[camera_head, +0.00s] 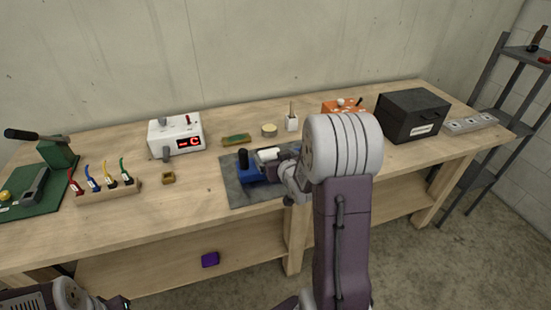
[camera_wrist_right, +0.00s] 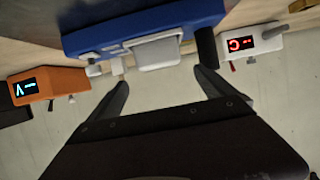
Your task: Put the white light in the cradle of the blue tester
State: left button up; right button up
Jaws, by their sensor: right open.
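The blue tester (camera_head: 251,174) stands on a grey mat on the bench. In the right wrist view its blue body (camera_wrist_right: 145,24) spans the top. The white light (camera_head: 268,154) is at the tester's top; in the right wrist view it appears as a white block (camera_wrist_right: 157,53) against the blue body. I cannot tell whether it is fully seated in the cradle. My right gripper (camera_wrist_right: 161,78) is open, its fingers apart on either side of the white block and short of it. In the head view my right arm partly hides the tester. My left gripper's fingers are not visible.
A white meter (camera_head: 176,136) stands behind left, an orange device (camera_head: 343,106) behind right, and a black box (camera_head: 412,116) farther right. A rack with coloured leads (camera_head: 108,192) is at left. The bench front left of the mat (camera_head: 233,190) is clear.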

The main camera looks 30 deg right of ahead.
jog(key=s+a+f+g, duration=0.1)
jog(key=a, duration=0.1)
jog(key=s+a+f+g+y, duration=0.1)
jog(key=s+a+f, duration=0.1)
jog(key=s+a+f+g, duration=0.2)
jog(key=shift+a+f+n, duration=0.1)
jog(key=shift+a+n, duration=0.2)
jog(key=shift+n, duration=0.1)
jog(key=s+a+g, duration=0.1)
jog(key=s+a+f, duration=0.1)
jog(key=s, duration=0.1)
jog(key=s+a+f+g+y, duration=0.1)
jog(key=a, duration=0.1)
jog(key=shift+s+f+n+g, duration=0.2)
jog(key=shift+s+n+g, duration=0.1)
jog(key=s+a+f+n+g+y, duration=0.1)
jog(key=s+a+g, duration=0.4)
jog(key=s, duration=0.7)
jog(key=shift+s+a+f, duration=0.4)
jog(key=shift+a+f, duration=0.1)
jog(key=shift+a, duration=0.3)
jog(key=shift+r, duration=0.1)
